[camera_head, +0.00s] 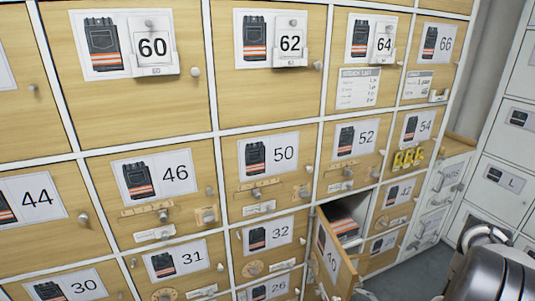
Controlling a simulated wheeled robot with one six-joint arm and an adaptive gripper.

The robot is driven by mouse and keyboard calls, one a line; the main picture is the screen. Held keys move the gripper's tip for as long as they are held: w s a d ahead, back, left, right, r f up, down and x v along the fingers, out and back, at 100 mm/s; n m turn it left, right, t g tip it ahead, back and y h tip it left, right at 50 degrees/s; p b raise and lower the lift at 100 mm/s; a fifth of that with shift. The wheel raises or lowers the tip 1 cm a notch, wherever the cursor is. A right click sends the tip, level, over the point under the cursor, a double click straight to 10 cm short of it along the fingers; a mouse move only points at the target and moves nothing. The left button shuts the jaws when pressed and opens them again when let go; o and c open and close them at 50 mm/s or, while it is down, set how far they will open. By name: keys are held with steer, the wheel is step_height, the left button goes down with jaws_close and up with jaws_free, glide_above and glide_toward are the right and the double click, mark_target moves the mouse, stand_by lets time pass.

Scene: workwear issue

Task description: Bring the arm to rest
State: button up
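Part of my arm shows at the lower right as dark and silver rounded links. It is in front of the floor and the right-hand lockers. My gripper is not visible in this view, so its fingers and anything in them cannot be seen. A wooden locker door (333,258) numbered 40 stands open to the left of my arm. Inside its compartment lies folded dark workwear with an orange-red stripe (345,228).
A wall of numbered wooden lockers (268,105) with knobs and picture labels fills most of the view. Yellow tags (408,158) hang below number 54. White lockers (508,178) stand at the right. Grey floor (421,272) shows between the open door and my arm.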

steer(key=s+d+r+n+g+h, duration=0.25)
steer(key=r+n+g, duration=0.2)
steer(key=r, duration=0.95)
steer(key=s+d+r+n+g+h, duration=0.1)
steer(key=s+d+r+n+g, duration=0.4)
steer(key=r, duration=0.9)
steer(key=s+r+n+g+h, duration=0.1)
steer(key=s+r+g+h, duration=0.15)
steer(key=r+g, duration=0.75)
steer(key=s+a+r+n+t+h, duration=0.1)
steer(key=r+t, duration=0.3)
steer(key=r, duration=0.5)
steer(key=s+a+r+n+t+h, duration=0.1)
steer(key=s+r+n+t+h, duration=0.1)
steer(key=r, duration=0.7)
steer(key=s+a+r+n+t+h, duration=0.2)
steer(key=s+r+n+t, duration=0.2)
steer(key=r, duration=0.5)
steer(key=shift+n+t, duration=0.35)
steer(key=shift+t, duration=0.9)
